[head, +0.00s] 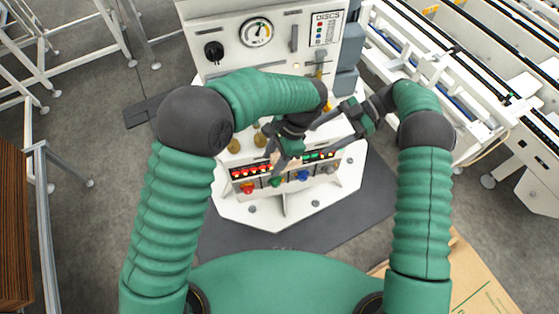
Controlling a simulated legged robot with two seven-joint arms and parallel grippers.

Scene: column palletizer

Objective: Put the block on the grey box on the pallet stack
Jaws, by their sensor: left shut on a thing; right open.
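My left gripper (284,168) is over the lower control panel (318,169) of a white machine. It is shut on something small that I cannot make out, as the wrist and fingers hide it. My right gripper (338,118) is open at the machine's right side, its fingers pointing left toward my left wrist. I see no block that I can name for sure. Blue-grey boxes (347,84) stand at the machine's right side; I cannot tell if one is the grey box. No pallet stack can be clearly made out.
The white machine (222,55) carries a dial gauge (256,32), a black knob (214,51) and a red button (247,188). Conveyor rails (470,60) run at the upper right. Brown slatted wood (14,200) and a metal rail (42,220) stand left. Cardboard (485,285) lies lower right.

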